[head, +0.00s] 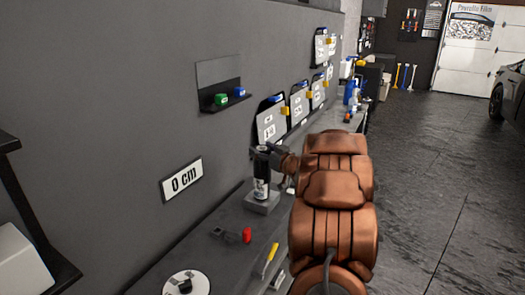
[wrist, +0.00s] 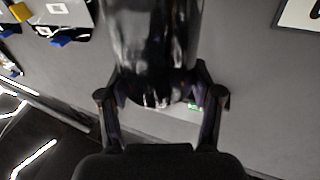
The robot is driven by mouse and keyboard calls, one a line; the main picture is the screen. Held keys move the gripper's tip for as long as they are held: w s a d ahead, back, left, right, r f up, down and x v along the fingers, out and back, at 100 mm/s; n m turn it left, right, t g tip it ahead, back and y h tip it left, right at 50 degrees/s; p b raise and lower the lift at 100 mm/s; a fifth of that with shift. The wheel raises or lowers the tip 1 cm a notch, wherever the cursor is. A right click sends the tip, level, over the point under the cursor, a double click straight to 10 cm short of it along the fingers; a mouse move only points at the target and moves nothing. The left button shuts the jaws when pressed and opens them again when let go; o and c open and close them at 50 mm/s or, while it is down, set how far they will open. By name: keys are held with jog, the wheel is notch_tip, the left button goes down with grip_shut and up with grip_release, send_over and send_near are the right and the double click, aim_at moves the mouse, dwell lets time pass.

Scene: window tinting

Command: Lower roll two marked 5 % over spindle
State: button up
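A dark film roll (head: 261,178) with a white label stands upright over a grey block-like base (head: 263,204) on the bench. The label's marking is too small to read. My gripper (head: 268,155) is at the roll's upper part, coming from the right. In the wrist view, the glossy black roll (wrist: 155,50) lies between the two fingers of my gripper (wrist: 160,95), which are closed against its sides. The roll's lower end looks to be at or just above the base's top. The spindle is hidden, so I cannot tell how far the roll is over it.
On the bench (head: 225,218) are a red item (head: 247,235), a yellow-handled tool (head: 271,258) and a white disc (head: 187,284). A wall shelf (head: 222,104) holds green and blue items. The floor at right is clear.

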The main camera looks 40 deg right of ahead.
jog(key=o, duration=0.4)
jog(key=shift+s, duration=0.1)
jog(key=s, duration=0.8)
jog(key=s+a, duration=0.1)
jog(key=s, duration=0.2)
jog(key=shift+s+a, duration=0.1)
jog(key=shift+s, duration=0.3)
